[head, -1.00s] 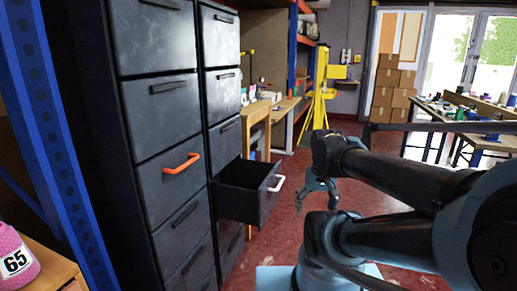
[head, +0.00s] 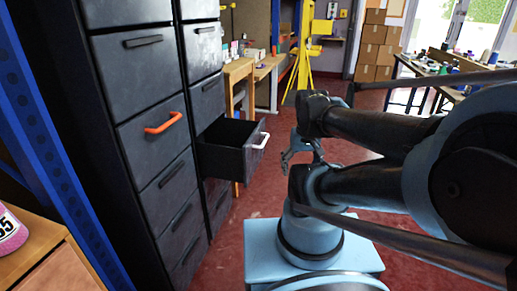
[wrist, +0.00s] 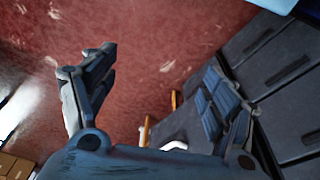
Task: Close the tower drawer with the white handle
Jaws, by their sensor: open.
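The tower drawer with the white handle (head: 261,141) stands pulled out from the right-hand column of dark drawers. Its front panel (head: 252,156) faces right and its inside looks dark and empty. My gripper (head: 301,154) is open and empty, just right of the white handle and apart from it. In the wrist view, my gripper (wrist: 158,88) has its two fingers spread wide over red floor. A small white piece, likely the handle (wrist: 174,146), shows low between the fingers, partly hidden by the gripper body. The dark drawer fronts (wrist: 285,72) lie at the right there.
A closed drawer with an orange handle (head: 165,123) is in the left column. A blue rack post (head: 45,150) stands at the left. A wooden bench (head: 268,66), a yellow stand (head: 303,50) and cardboard boxes (head: 376,38) are behind. Red floor (head: 350,152) is clear around the gripper.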

